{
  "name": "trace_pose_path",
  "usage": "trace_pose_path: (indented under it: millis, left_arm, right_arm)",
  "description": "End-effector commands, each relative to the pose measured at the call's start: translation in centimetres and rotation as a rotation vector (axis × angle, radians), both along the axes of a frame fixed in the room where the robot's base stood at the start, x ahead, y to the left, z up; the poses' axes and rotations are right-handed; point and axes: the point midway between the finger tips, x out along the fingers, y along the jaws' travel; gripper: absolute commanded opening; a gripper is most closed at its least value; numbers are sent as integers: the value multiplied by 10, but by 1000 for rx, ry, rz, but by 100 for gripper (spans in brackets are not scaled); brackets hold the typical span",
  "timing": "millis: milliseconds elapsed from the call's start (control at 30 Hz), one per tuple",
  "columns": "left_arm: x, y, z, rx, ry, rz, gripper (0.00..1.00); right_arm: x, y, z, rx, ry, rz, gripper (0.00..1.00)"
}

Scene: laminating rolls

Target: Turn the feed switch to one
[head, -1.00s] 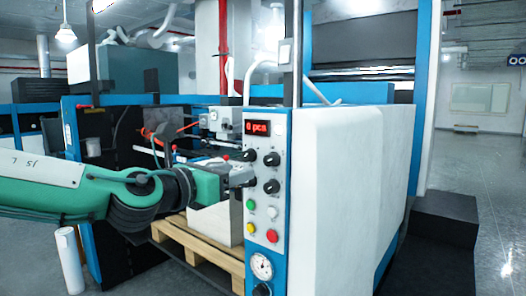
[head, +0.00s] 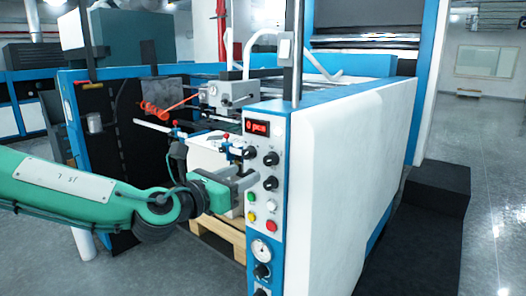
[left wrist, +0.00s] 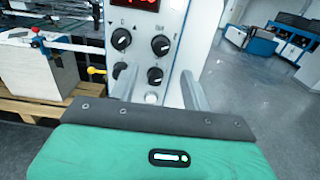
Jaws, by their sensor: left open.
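The control panel (head: 281,205) stands at the machine's near corner, with a red display (head: 257,127) and several black rotary knobs. In the left wrist view the knobs sit in two rows: upper left (left wrist: 121,39), upper right (left wrist: 160,45), lower left (left wrist: 119,70) and lower right (left wrist: 155,76). Their labels are too small to read, so I cannot tell which is the feed switch. My left gripper (head: 248,181) is open in front of the panel. In the left wrist view its fingers (left wrist: 159,79) stand either side of the lower right knob; contact cannot be told. My right gripper is out of view.
Below the knobs are a green button (head: 251,197), a yellow one (head: 251,216), a red one (head: 271,226) and a gauge (head: 261,249). A wooden pallet (head: 222,233) lies behind my gripper. A dark step (head: 430,215) stands right of the machine; floor beyond is clear.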

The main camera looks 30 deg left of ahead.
Motion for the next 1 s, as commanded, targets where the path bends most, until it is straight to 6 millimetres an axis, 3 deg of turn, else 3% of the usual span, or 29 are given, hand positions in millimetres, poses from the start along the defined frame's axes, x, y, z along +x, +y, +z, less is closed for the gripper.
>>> trace_pose_path:
  millis: [67, 1000]
  left_arm:
    - [-1, -1, 6, -6, 0, 1, 48]
    - [66, -6, 0, -1, 1, 3, 48]
  right_arm:
    - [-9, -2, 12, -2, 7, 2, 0]
    - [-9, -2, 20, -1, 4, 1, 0]
